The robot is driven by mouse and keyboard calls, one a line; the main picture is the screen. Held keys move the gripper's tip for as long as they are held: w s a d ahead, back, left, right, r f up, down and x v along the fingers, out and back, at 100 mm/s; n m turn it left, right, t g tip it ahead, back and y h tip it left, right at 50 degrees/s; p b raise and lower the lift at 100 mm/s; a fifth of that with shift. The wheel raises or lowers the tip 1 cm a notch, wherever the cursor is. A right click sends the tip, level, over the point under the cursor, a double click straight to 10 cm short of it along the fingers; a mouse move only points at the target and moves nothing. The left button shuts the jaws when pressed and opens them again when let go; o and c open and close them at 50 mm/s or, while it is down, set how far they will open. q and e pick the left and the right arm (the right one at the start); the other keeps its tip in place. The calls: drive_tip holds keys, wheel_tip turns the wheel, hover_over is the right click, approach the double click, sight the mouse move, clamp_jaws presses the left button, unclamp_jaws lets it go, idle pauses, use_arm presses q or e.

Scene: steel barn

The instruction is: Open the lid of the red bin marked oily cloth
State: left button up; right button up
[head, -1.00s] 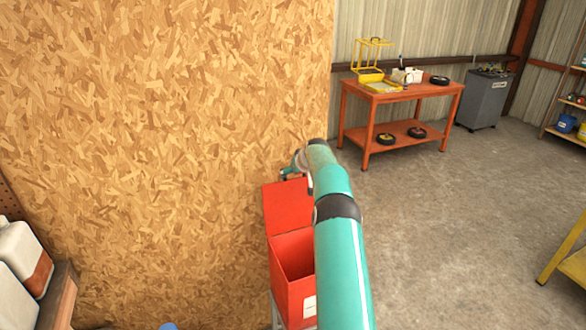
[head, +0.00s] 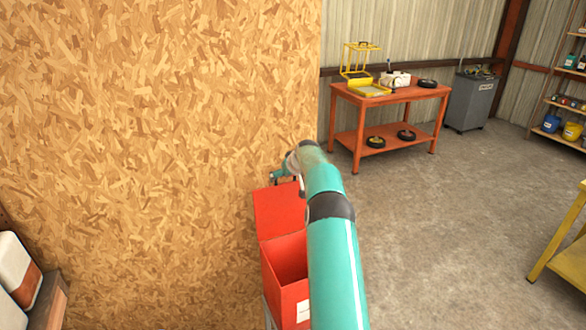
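The red bin (head: 270,272) stands against the wood-chip wall at the lower middle, partly behind my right arm. Its red lid (head: 278,212) is raised, leaning back toward the wall, and the bin's mouth is uncovered. A white label (head: 303,310) shows on its front, too small to read. My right arm reaches up from the bottom over the bin's right side. My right gripper (head: 279,175) is at the lid's top edge, mostly hidden by its own wrist; I cannot tell whether it touches the lid or how its fingers stand. My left gripper is not in view.
White containers (head: 17,272) stand on a wooden shelf at lower left. An orange table (head: 388,97) with yellow items, a grey bin (head: 470,100) and shelves (head: 560,105) stand at the back. A yellow stand (head: 562,250) is at right. The concrete floor between is clear.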

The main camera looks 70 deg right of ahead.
drive_tip(key=v, duration=1)
drive_tip(key=shift+s+r, duration=0.2)
drive_tip(key=shift+r, duration=0.15)
drive_tip(key=shift+a, duration=0.15)
